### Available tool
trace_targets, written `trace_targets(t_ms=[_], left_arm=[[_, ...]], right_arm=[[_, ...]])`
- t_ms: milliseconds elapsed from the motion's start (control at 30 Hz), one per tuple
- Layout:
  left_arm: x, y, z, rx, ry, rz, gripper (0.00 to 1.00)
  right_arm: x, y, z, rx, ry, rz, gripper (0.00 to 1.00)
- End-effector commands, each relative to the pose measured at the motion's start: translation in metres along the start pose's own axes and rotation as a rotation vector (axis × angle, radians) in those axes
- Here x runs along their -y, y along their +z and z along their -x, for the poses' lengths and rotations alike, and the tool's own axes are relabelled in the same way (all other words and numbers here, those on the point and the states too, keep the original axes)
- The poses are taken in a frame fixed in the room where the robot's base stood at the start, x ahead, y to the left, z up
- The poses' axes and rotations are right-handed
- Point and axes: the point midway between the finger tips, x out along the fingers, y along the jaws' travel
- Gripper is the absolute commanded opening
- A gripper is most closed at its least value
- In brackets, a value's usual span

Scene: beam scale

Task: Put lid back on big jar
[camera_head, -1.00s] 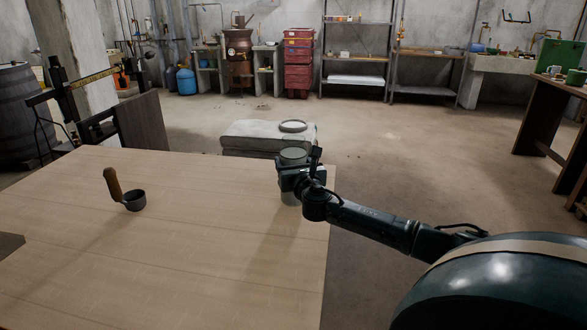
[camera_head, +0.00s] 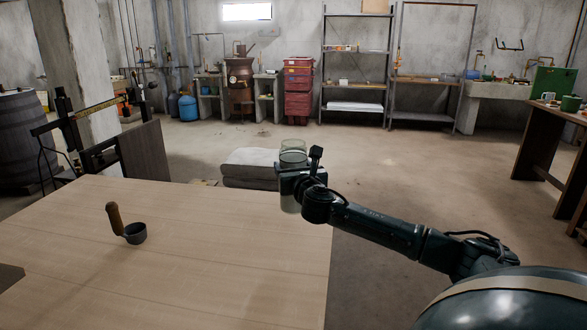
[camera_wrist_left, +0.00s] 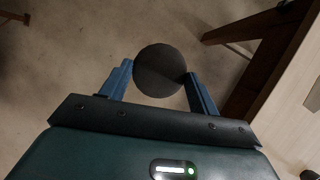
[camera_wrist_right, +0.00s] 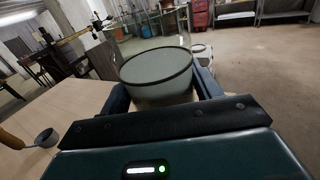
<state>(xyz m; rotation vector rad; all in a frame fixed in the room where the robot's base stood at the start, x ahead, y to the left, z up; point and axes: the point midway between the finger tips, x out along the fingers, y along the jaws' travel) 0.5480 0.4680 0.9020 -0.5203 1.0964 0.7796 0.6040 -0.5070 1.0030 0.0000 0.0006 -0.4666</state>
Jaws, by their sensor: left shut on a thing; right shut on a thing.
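My right gripper (camera_head: 291,180) is shut around a clear glass jar (camera_wrist_right: 155,70) with pale grey-green contents, near the table's far right corner. The jar is upright with its top open; it also shows in the head view (camera_head: 293,152). I cannot tell whether its base touches the table. My left gripper (camera_wrist_left: 160,78) is outside the head view and shut on a dark round object (camera_wrist_left: 160,70); I cannot tell if this is a lid.
A wooden table (camera_head: 190,260) bears a dark cup with a wooden handle (camera_head: 133,232); its middle is clear. A grey cushion-like block (camera_head: 250,165) lies beyond the table. A beam scale (camera_head: 85,145) stands at the left.

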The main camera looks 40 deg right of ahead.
Motion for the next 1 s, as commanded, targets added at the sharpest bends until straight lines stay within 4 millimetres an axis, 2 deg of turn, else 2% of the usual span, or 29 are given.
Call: trace_targets(t_ms=[67,467,767,867,1000], left_arm=[[0.0,0.0,0.0,0.0,0.0,0.0,0.39],[0.0,0.0,0.0,0.0,0.0,0.0,0.39],[0.001,-0.001,0.002,0.0,-0.009,-0.021,0.39],[0.006,-0.009,0.007,-0.001,-0.047,-0.112,0.39],[0.019,-0.028,0.019,0.0,-0.15,-0.363,0.39]], right_arm=[[0.0,0.002,0.0,0.004,0.0,-0.001,0.48],[0.0,0.002,0.0,0.004,0.0,-0.001,0.16],[-0.003,0.001,0.002,0.003,0.005,-0.001,0.16],[-0.013,-0.005,0.008,0.0,0.026,-0.001,0.16],[-0.038,-0.02,0.028,-0.003,0.079,-0.002,0.16]])
